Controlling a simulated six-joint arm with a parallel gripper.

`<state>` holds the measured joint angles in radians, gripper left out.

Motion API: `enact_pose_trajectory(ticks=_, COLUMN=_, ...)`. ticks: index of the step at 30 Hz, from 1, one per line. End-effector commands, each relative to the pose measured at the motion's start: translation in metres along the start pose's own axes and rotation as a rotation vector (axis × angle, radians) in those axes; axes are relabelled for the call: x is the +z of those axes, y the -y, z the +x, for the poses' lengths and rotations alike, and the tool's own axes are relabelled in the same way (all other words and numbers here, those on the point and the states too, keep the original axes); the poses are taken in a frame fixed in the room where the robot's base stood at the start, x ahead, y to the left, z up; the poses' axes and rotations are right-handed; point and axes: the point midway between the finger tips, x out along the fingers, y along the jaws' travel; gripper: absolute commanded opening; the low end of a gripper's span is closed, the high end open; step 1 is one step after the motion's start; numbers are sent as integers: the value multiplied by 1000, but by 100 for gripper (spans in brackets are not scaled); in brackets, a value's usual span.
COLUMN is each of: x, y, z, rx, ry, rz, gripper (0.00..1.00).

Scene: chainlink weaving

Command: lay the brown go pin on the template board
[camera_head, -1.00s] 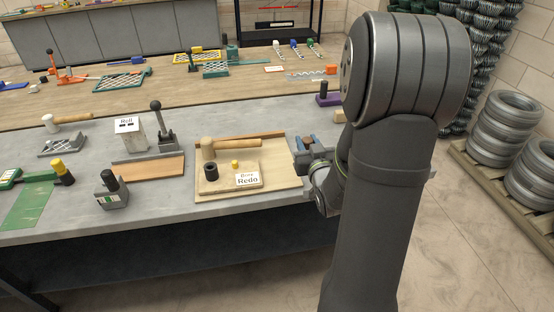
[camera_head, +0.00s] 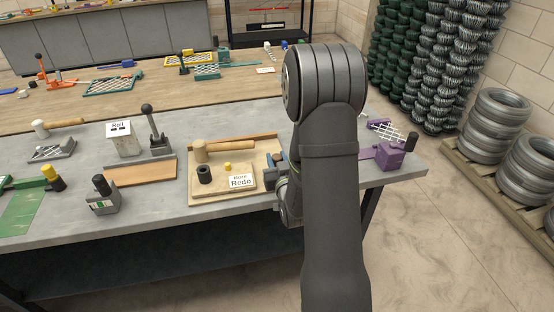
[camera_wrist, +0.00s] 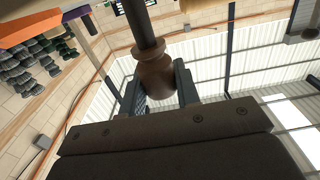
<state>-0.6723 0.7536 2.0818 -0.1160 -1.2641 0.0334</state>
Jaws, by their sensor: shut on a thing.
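In the wrist view my gripper (camera_wrist: 158,88) is shut on a brown, rounded pin handle (camera_wrist: 156,70), with one finger on each side. A dark shaft (camera_wrist: 143,25) rises from its collar toward the top of the picture; its far end is out of view. In the head view my gripper (camera_head: 277,172) is at the right edge of a tan wooden board (camera_head: 208,195), mostly hidden by my arm. That board carries a mallet (camera_head: 225,147), a black hollow cylinder (camera_head: 204,175), a small yellow piece (camera_head: 227,166) and a "Bore Redo" card (camera_head: 241,181). No label marks the template board.
A brown flat board (camera_head: 142,172) and a lever press (camera_head: 155,130) stand left of the tan board. A purple block (camera_head: 390,157) stands at the bench's right end.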

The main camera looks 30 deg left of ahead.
Motion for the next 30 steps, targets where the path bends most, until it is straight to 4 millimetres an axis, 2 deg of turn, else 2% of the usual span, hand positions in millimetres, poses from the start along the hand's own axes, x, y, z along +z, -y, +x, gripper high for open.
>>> enact_pose_trajectory(ticks=9, x=3, y=0, z=0, rx=0, ry=1, rz=0, gripper=0)
enact_pose_trajectory(ticks=10, x=3, y=0, z=0, rx=0, ry=0, rz=0, gripper=35)
enact_pose_trajectory(ticks=12, x=3, y=0, z=0, rx=0, ry=0, rz=0, gripper=49)
enact_pose_trajectory(ticks=13, x=3, y=0, z=0, rx=0, ry=0, rz=0, gripper=51)
enact_pose_trajectory(ticks=24, x=-2, y=0, z=0, rx=0, ry=-1, rz=0, gripper=51)
enact_pose_trajectory(ticks=30, x=0, y=0, z=-37, rx=1, ry=3, rz=0, gripper=51)
